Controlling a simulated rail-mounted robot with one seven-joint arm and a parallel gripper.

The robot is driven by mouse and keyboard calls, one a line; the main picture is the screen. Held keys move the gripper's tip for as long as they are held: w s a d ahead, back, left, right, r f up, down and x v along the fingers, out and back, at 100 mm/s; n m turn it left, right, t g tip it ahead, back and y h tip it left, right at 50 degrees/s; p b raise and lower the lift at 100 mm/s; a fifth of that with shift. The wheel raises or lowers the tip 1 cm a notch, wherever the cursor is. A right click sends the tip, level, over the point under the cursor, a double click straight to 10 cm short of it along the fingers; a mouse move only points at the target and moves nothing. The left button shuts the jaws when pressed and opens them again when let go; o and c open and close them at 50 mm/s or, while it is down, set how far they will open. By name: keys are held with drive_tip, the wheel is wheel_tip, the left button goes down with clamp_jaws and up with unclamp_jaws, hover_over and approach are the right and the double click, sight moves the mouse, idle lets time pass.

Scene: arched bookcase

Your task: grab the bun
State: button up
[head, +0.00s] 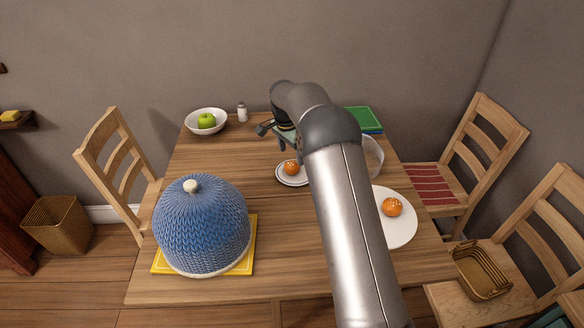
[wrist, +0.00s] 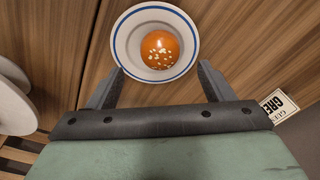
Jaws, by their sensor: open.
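A round orange-brown bun (head: 291,168) sits on a small white plate (head: 283,181) near the middle of the table. In the wrist view the bun (wrist: 160,49) shows pale flecks on top, and the plate (wrist: 126,36) has a blue rim line. A similar round orange-brown bun (head: 392,207) sits on a larger white plate (head: 402,233) at the right. My gripper (wrist: 160,69) is open and empty above the small plate, its fingers pointing toward the bun from either side in the picture. In the head view my arm hides part of the small plate's surroundings.
A blue knitted dome (head: 201,226) stands on a yellow mat (head: 245,263) at front left. A bowl (head: 207,131) with a green apple (head: 206,121) and a shaker (head: 242,112) stand at the back. Green and blue books (head: 365,120) and a clear bowl (head: 374,158) lie right of my arm.

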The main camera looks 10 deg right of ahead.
sight(291, 162)
wheel_tip(291, 162, down, 5)
drive_tip(key=shift+d+r, duration=0.1)
drive_tip(key=c, duration=1)
drive_tip(key=shift+c, duration=0.2)
drive_tip(key=shift+w+r, duration=0.1)
drive_tip(key=shift+r, duration=0.05)
